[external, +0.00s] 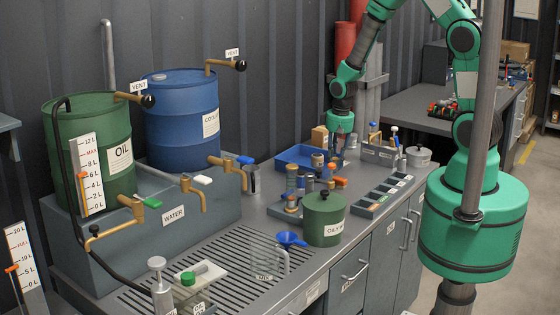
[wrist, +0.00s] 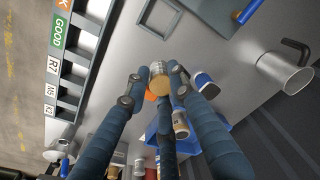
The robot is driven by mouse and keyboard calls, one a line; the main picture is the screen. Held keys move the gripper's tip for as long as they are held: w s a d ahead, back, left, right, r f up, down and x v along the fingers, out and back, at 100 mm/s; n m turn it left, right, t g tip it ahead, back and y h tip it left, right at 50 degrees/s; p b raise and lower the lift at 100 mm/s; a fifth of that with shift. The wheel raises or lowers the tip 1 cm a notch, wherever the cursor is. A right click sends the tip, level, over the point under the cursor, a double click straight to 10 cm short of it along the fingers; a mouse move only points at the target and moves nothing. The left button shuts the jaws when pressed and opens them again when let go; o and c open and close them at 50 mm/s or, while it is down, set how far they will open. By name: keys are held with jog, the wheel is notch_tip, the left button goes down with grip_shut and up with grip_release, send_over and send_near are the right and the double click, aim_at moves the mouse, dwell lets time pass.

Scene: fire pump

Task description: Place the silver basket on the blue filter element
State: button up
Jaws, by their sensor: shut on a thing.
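My gripper (wrist: 157,76) is shut on a small silver ribbed cylinder with a tan face (wrist: 159,70), which looks like the silver basket. In the external view my gripper (external: 338,152) points down beside the right end of the blue tray, and its load is too small to make out. In the wrist view a short dark-blue cylinder with a pale end (wrist: 204,84) is just right of the fingers. It may be the blue filter element, but I cannot tell for sure. An orange part shows behind the left finger.
The blue tray (external: 287,164) holds small cylinders. A green pot (external: 324,222), a blue funnel (external: 290,239) and a clear jug (external: 268,262) stand in front. A labelled compartment rack (external: 384,196) lies along the front edge, and a metal mug (external: 418,156) stands right.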

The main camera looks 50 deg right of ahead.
jog(key=shift+w, duration=0.15)
jog(key=w, duration=0.5)
jog(key=w+d+f, duration=0.1)
jog(key=w, duration=0.4)
jog(key=w+p, duration=0.1)
jog(key=w, duration=0.4)
jog(key=shift+w+d+f, duration=0.25)
jog(key=shift+w+d, duration=0.05)
jog(key=shift+w, duration=0.1)
jog(key=shift+f, duration=1.75)
jog(key=shift+f, duration=0.2)
jog(key=shift+c, duration=0.2)
jog(key=o, duration=1)
jog(key=shift+c, duration=0.2)
jog(key=shift+r, duration=0.15)
